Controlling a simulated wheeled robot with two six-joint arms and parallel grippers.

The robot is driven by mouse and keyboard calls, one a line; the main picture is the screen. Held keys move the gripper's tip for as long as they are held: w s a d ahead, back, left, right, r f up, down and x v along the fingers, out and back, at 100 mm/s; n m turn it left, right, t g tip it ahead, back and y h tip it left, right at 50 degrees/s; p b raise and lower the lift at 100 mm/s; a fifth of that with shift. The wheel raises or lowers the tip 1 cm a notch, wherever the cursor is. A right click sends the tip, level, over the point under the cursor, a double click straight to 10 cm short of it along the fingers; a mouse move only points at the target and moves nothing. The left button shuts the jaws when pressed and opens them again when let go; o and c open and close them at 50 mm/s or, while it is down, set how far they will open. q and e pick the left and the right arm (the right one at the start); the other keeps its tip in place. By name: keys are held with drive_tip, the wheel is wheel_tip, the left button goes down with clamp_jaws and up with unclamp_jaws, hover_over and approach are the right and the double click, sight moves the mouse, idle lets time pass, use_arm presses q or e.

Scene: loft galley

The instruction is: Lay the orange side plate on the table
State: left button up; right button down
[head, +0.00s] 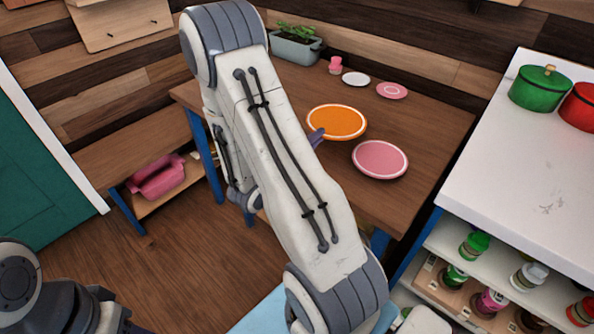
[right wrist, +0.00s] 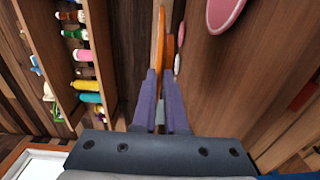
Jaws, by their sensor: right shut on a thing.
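In the right wrist view the orange plate (right wrist: 161,42) shows edge-on beyond the fingertips of the right gripper (right wrist: 161,75). I cannot tell whether its underside touches the table.
The pink plate (head: 380,159) lies just right of the orange one. A small pink plate (head: 391,90), a white plate (head: 356,79), a pink cup (head: 335,65) and a planter (head: 296,47) stand at the back. A white counter (head: 530,150) with pots is at the right.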

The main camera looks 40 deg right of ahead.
drive_tip(key=shift+s+d+f, duration=0.15)
drive_tip(key=shift+s+d, duration=0.1)
drive_tip(key=w+a+f, duration=0.7)
drive_tip(key=w+f, duration=0.1)
drive_tip(key=f, duration=0.2)
drive_tip(key=shift+w+a+f, duration=0.15)
drive_tip(key=shift+a+f, duration=0.1)
drive_tip(key=shift+f, duration=0.05)
drive_tip(key=shift+f, duration=0.1)
drive_tip(key=c, duration=1.4)
unclamp_jaws()
drive_tip(key=shift+f+b, duration=0.15)
drive_tip(key=shift+b, duration=0.25)
drive_tip(key=o, duration=0.4)
drive_tip(key=shift+o, duration=0.2)
